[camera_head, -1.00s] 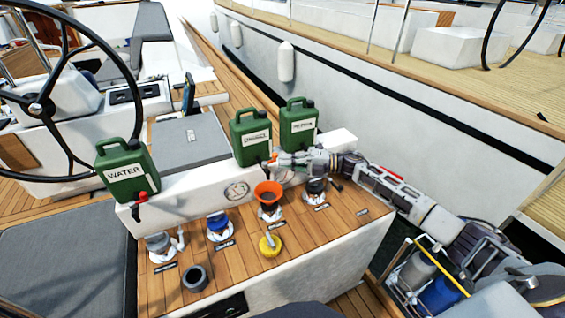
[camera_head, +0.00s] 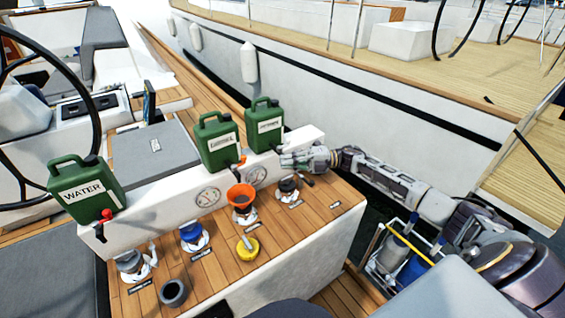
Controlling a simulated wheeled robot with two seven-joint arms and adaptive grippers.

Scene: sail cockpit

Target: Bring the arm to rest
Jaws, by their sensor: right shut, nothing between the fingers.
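My right arm (camera_head: 395,188) comes in from the right, stretched low over the right end of the wooden-topped console. My right gripper (camera_head: 286,161) is shut and empty. It points left, just right of and below the right green canister (camera_head: 264,126), by the white ledge. A small gap seems to lie between them, though contact is hard to judge. My left gripper does not show.
A middle green canister (camera_head: 219,143) and a WATER canister (camera_head: 86,187) stand on the ledge. An orange funnel (camera_head: 241,196), a yellow cap (camera_head: 248,248), a dark ring (camera_head: 174,292) and several deck fittings sit on the wooden top. A caddy with bottles (camera_head: 401,252) is below my arm.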

